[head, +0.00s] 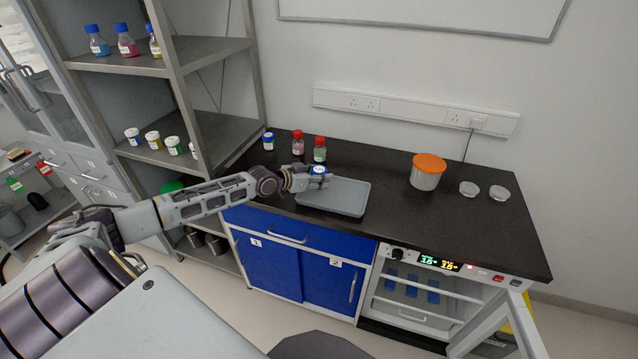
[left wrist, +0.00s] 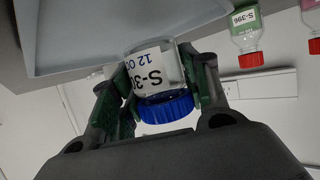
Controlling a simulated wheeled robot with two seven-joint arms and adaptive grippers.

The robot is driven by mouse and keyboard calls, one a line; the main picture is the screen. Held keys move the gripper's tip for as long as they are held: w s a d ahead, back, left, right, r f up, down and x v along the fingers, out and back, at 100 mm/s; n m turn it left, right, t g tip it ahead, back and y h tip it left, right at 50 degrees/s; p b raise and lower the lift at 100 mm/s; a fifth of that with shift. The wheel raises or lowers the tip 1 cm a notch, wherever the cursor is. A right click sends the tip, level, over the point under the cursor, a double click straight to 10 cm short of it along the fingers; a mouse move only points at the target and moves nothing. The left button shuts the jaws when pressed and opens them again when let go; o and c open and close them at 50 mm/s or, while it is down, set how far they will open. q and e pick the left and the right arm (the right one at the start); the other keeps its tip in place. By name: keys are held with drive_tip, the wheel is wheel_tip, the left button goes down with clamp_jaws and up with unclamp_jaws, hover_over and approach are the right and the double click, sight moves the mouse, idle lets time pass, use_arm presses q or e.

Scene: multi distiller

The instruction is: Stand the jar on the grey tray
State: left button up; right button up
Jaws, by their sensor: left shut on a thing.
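The jar is a small clear jar with a blue screw cap and a white label. In the left wrist view the jar (left wrist: 155,75) sits between the two green-padded fingers. The grey tray (head: 345,197) lies flat on the black worktop. The gripper and jar are at the tray's back left part. I cannot tell whether the jar's base touches the tray. My right gripper is not in view.
A blue-capped jar (head: 268,141) and two red-capped bottles (head: 298,143) (head: 320,150) stand behind the tray. An orange-lidded tub (head: 428,171) and two glass dishes (head: 469,188) (head: 500,193) are to the right. A metal shelf rack (head: 180,95) stands at left.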

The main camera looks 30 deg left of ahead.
use_arm(q)
wheel_tip(320, 180, down, 3)
drive_tip(key=shift+r, duration=0.2)
drive_tip(key=shift+f, duration=0.1)
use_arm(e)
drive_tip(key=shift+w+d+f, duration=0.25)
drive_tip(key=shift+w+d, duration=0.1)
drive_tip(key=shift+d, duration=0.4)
use_arm(q)
drive_tip(key=shift+b, duration=0.3)
